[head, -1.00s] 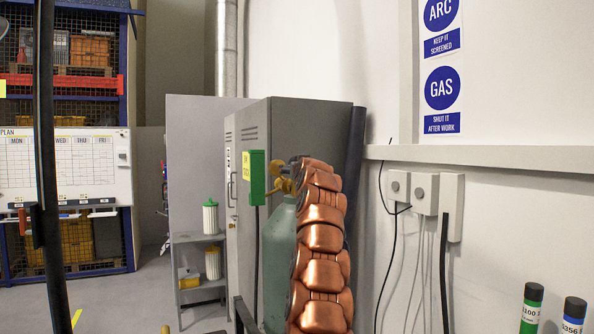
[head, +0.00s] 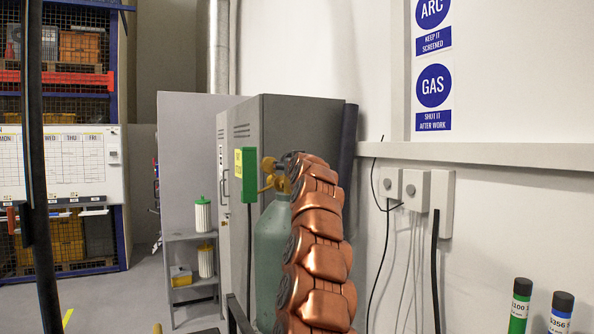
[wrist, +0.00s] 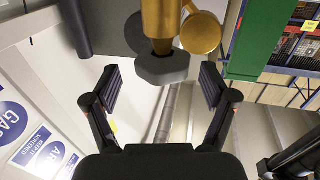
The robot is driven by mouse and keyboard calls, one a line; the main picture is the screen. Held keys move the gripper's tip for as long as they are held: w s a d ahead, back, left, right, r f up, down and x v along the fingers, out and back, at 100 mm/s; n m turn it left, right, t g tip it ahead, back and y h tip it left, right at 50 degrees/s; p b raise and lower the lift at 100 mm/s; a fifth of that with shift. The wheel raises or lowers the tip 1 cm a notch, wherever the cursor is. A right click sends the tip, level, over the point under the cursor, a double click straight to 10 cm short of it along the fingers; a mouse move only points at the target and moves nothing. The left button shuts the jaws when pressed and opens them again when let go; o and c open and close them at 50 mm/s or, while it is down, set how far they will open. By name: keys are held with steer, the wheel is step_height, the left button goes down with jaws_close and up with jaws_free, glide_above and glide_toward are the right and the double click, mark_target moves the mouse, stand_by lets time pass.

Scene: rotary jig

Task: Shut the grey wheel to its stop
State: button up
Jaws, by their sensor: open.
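The grey wheel (wrist: 163,69) is a small faceted knob on the end of a brass valve stem (wrist: 160,20) in the wrist view. My gripper (wrist: 157,84) is open, with one finger to the left and one to the right of the wheel. Gaps show on both sides, and neither finger appears to touch it. In the head view, the brass valve (head: 278,184) sits on top of a grey-green gas cylinder (head: 271,250). My copper-coloured arm covers part of the cylinder, and my fingers cannot be made out there.
A green box (head: 246,174) with a yellow label is close left of the valve. A grey cabinet (head: 300,115) stands behind. The wall with socket boxes (head: 415,188) is at the right. Two labelled tubes (head: 520,305) stand at lower right. Floor shows at left.

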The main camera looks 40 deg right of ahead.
steer(key=shift+a+f, duration=0.25)
steer(key=shift+a, duration=0.05)
steer(key=v, duration=0.9)
stand_by(0.5)
steer(key=shift+f, duration=0.1)
stand_by(0.4)
